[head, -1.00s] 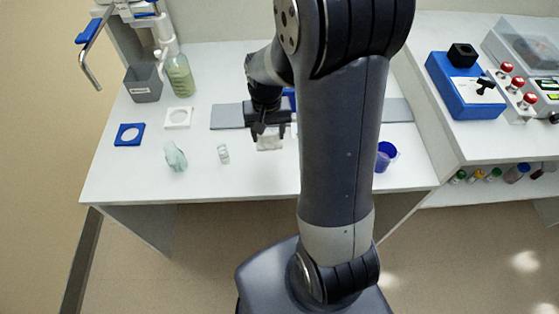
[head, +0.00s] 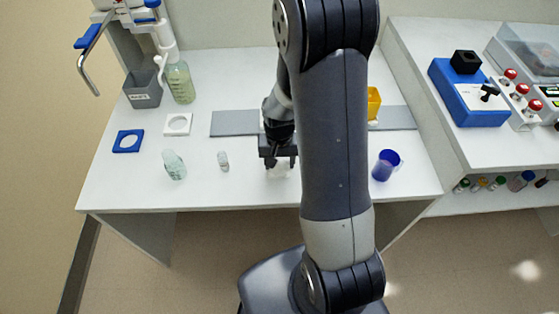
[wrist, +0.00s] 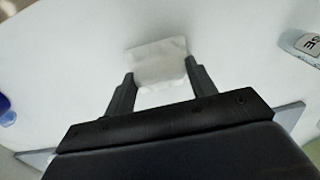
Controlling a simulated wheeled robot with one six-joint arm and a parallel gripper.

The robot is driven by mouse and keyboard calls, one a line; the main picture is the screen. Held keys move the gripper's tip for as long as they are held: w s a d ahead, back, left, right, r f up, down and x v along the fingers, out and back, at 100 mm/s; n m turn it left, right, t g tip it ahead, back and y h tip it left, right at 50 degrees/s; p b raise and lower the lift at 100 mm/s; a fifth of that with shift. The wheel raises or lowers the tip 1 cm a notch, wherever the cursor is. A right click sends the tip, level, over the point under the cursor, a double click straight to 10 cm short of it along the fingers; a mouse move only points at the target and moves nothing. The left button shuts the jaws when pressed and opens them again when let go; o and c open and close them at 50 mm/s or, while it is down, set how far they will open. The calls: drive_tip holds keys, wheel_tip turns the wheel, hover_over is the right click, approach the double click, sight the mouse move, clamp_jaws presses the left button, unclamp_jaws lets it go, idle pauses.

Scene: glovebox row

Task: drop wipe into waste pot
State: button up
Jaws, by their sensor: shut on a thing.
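The white square wipe (wrist: 160,65) is between my two fingers in the wrist view. My gripper (wrist: 160,74) is shut on it. In the head view my gripper (head: 279,163) points down over the front middle of the white table, with the pale wipe (head: 278,173) just under it. I cannot tell whether the wipe is clear of the table. The waste pot (head: 142,90) is a grey open box with a white label, at the table's back left, well away from my gripper.
A greenish bottle (head: 181,83) stands right beside the pot. A blue square frame (head: 128,141), a white holder (head: 178,124), a clear bottle (head: 174,165) and a small vial (head: 223,161) stand at left. A blue cup (head: 383,168) stands at right. A grey strip (head: 233,123) lies behind my gripper.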

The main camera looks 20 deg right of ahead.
drive_tip(key=shift+f, duration=0.25)
drive_tip(key=o, duration=1.1)
drive_tip(key=shift+r, duration=0.1)
